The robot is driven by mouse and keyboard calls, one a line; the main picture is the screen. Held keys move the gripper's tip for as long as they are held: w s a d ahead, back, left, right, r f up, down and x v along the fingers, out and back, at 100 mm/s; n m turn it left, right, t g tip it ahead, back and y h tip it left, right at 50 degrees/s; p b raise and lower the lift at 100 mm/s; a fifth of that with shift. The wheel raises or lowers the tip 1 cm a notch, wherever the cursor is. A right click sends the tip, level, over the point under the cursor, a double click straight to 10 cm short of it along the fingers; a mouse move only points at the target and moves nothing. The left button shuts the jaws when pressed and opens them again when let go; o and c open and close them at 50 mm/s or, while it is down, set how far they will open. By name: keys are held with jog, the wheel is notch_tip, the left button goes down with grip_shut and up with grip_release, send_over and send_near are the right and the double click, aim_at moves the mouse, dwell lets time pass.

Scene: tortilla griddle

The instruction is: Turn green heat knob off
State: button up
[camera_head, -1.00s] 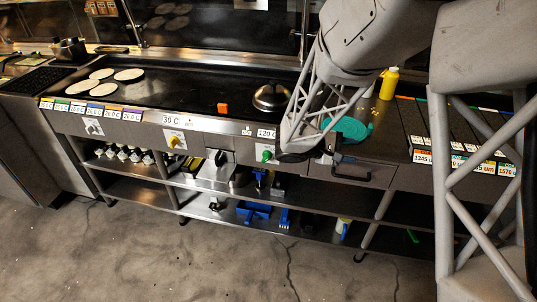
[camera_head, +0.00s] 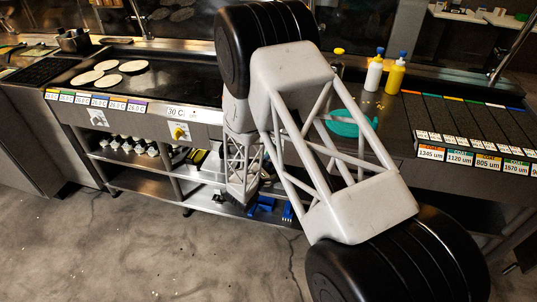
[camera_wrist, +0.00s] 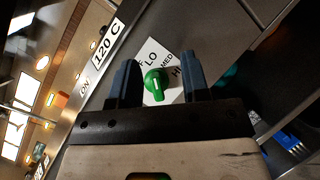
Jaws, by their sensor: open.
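Part of the label beside LO is cut off. The knob has a pale pointer mark, but I cannot tell its exact setting. My gripper (camera_wrist: 158,64) is open, with one dark finger on each side of the knob in the picture. I cannot tell whether the fingers touch it.
The griddle front (camera_head: 150,112) also carries a yellow knob (camera_head: 179,132) and a white knob (camera_head: 97,118). Several tortillas (camera_head: 107,80) lie on the griddle. A 120 C display (camera_wrist: 108,43) is near the green knob. Two bottles (camera_head: 396,76) stand at right. Blue tools (camera_head: 264,204) lie on the shelf below.

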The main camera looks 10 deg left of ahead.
jog(key=s+a+f+n+t+y, duration=0.1)
jog(key=a+f+n+y, duration=0.1)
jog(key=a+f, duration=0.3)
jog(key=shift+s+t+y, duration=0.15)
jog(key=shift+t+y, duration=0.25)
jog(key=shift+y, duration=0.2)
jog(key=shift+r, duration=0.1)
jog(key=shift+x, duration=3.9)
jog(key=shift+a, duration=0.15)
jog(key=c, duration=0.7)
